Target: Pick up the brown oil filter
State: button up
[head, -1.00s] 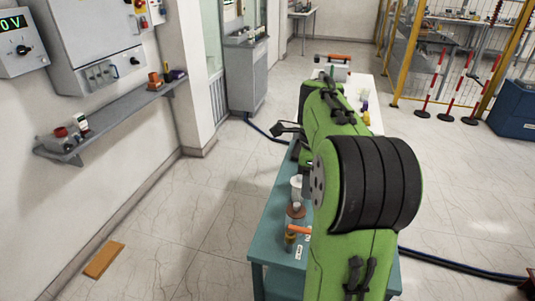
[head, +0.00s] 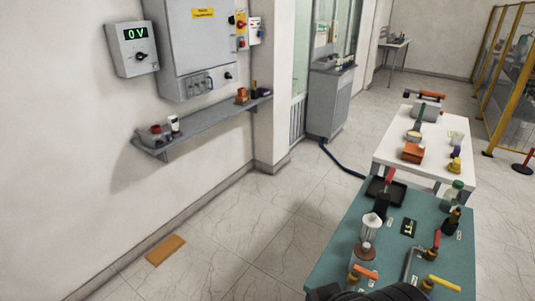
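I cannot pick out the brown oil filter for certain at this size. A small brownish item with a pale top (head: 363,252) stands upright on the teal table (head: 335,250), near its left edge, with a white pointed item just behind it. An orange-brown block (head: 413,152) lies on the white table (head: 390,150) farther back. Another orange-brown item (head: 242,96) sits on the wall shelf. My gripper is not in view; only a dark part of my arm shows at the bottom edge, in front of the teal table.
The teal table also holds a black tray (head: 397,194), orange-handled tools (head: 365,271) and dark bottles. The wall shelf (head: 205,122) sits under a grey cabinet. A brown plank (head: 166,249) lies on the floor by the wall.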

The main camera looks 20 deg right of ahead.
aim_at(363, 251)
jog(key=z, duration=1.2)
jog(key=i+j, duration=0.1)
jog(key=j, duration=0.75)
jog(key=i+j, duration=0.15)
jog(key=j, duration=0.3)
